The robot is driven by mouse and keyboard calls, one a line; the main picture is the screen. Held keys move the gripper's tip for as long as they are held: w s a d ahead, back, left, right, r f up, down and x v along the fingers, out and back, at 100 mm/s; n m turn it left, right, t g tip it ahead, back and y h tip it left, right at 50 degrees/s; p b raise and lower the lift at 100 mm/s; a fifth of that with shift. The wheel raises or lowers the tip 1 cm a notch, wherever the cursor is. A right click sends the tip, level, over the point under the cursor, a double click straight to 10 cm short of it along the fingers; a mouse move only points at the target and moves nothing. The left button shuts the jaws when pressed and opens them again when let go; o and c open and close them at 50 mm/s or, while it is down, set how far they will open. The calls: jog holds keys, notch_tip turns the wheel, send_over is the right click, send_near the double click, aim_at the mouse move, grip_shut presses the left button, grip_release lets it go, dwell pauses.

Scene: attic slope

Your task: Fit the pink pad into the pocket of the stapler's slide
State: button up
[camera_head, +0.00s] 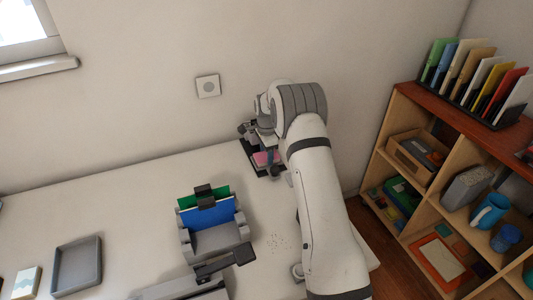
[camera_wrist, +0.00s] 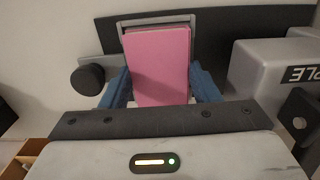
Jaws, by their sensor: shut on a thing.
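The pink pad (camera_wrist: 158,62) sits between the two blue fingers of my gripper (camera_wrist: 161,84), which is shut on it. It also shows as a small pink patch in the head view (camera_head: 262,158). In the wrist view the far end of the pad overlaps a grey frame, the slide's pocket (camera_wrist: 155,18). I cannot tell whether the pad is inside the pocket or just above it. The stapler (camera_wrist: 262,72) is a grey body at the right with a label reading "PLE". Its dark base (camera_wrist: 225,20) runs behind. My arm partly hides the stapler in the head view.
A black knob (camera_wrist: 88,79) stands left of the pad, close to a finger. On the table are a grey holder with blue and green sheets (camera_head: 210,218), an empty grey tray (camera_head: 77,264) and a dark-handled tool (camera_head: 225,262). A filled shelf (camera_head: 402,100) stands at the right.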

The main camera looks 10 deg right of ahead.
jog(key=shift+f, duration=0.25)
dwell(0.6)
jog(key=o, duration=1.2)
jog(key=shift+r+p, duration=1.5)
jog(key=shift+r, duration=2.05)
